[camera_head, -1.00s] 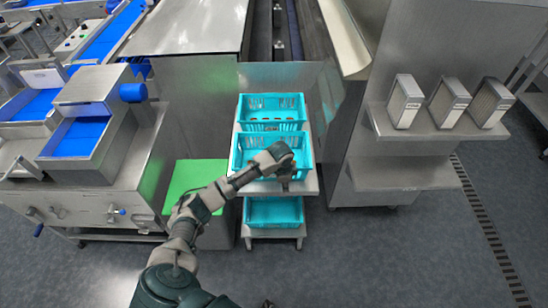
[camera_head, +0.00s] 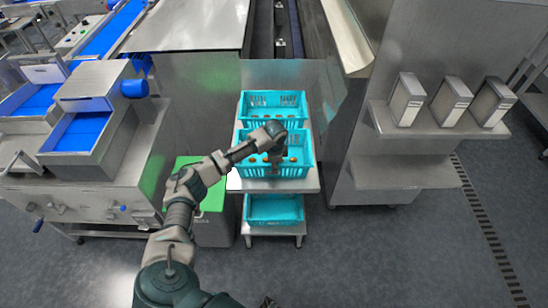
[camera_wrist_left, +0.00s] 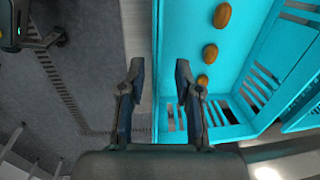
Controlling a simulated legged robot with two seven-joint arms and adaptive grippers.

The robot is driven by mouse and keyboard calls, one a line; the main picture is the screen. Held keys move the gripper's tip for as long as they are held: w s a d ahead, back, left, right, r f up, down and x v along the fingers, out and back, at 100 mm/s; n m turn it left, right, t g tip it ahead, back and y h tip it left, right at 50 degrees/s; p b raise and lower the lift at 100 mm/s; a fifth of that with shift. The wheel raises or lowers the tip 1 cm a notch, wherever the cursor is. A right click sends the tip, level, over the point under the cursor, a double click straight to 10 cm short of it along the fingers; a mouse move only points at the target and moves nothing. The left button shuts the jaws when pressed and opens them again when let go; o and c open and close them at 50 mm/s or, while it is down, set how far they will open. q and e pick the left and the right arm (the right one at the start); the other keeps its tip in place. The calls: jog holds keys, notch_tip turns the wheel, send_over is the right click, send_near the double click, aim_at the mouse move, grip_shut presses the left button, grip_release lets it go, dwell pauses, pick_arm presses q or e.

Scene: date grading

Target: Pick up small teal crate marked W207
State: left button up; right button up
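A teal slatted crate (camera_head: 301,160) stands at the front of the stand's upper shelf with several brown dates in it. A second teal crate (camera_head: 273,99) is behind it, and a third teal crate (camera_head: 274,209) sits on the lower shelf. No marking W207 is readable on any of them. My left gripper (camera_head: 277,158) is over the front crate and hides part of it. In the left wrist view, its two fingers (camera_wrist_left: 157,72) are apart with nothing gripped; the rim of a teal crate (camera_wrist_left: 222,75) shows between and beside them. My right gripper does not show.
A green-topped bin (camera_head: 212,200) stands left of the metal stand (camera_head: 238,181). A steel machine with blue trays (camera_head: 82,134) is farther left. Steel shelves (camera_head: 405,175) with several boxes stand at the right. The floor in front is clear.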

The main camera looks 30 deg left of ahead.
pick_arm(q)
jog(key=f, duration=0.2)
jog(key=a+f, duration=0.1)
jog(key=f, duration=0.1)
jog(key=shift+f, duration=0.4)
jog(key=shift+w+f, duration=0.1)
jog(key=shift+f, duration=0.25)
jog(key=shift+d+f, duration=0.1)
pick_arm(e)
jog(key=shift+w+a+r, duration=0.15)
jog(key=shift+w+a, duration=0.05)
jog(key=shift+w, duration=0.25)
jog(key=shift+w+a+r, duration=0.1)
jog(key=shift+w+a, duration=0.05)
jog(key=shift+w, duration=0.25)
pick_arm(q)
jog(key=shift+d, duration=0.1)
grip_shut()
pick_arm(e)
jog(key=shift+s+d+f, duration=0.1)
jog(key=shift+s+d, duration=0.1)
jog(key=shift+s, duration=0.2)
